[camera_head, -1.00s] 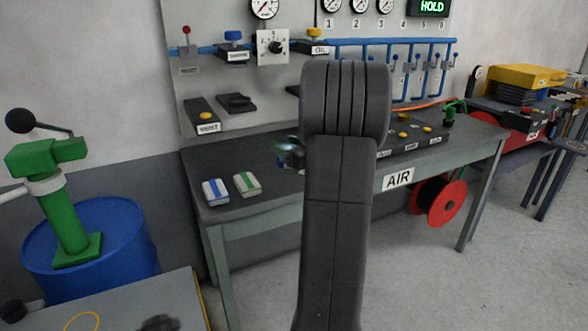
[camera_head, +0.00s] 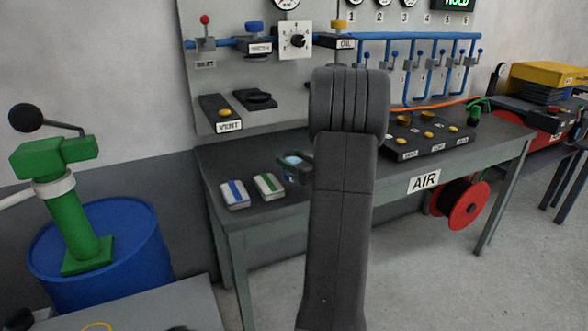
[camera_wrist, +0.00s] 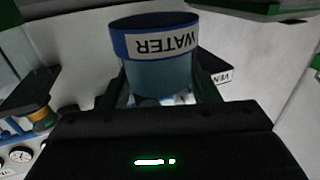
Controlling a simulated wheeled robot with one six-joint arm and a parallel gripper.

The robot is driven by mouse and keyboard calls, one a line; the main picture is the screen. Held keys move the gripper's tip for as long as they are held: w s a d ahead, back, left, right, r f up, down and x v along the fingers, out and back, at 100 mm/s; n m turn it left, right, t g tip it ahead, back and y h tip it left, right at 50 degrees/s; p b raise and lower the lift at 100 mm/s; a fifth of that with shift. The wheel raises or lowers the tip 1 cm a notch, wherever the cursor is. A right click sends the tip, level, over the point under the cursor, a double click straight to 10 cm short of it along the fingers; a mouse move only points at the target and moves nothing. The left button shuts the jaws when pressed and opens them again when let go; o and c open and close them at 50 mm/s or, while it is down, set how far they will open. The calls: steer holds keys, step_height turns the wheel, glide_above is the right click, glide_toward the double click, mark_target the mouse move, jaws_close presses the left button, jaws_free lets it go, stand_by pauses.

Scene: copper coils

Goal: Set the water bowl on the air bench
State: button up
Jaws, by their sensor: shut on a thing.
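The water bowl (camera_wrist: 155,70) is a blue cup-like vessel with a white WATER label, which reads upside down in the wrist view. My gripper (camera_wrist: 162,88) is shut on it, a finger at each side. In the head view, my gripper (camera_head: 296,172) and a light blue bit of the bowl (camera_head: 292,160) show just left of my arm, which hides the rest. They appear over the left part of the air bench (camera_head: 222,163), a grey table with an AIR sign. I cannot tell whether the bowl touches the top.
A blue-striped pad (camera_head: 234,195) and a green-striped pad (camera_head: 268,186) lie at the bench's left front, close to my gripper. A black button box (camera_head: 430,137) stands right of my arm. The VENT box (camera_head: 222,113) is on the panel behind.

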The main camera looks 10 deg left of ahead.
steer(key=shift+f, duration=1.25)
steer(key=shift+f+b, duration=0.2)
steer(key=shift+b, duration=0.1)
steer(key=o, duration=1.1)
steer(key=shift+r, duration=0.2)
steer(key=v, duration=1.2)
steer(key=shift+p, duration=0.4)
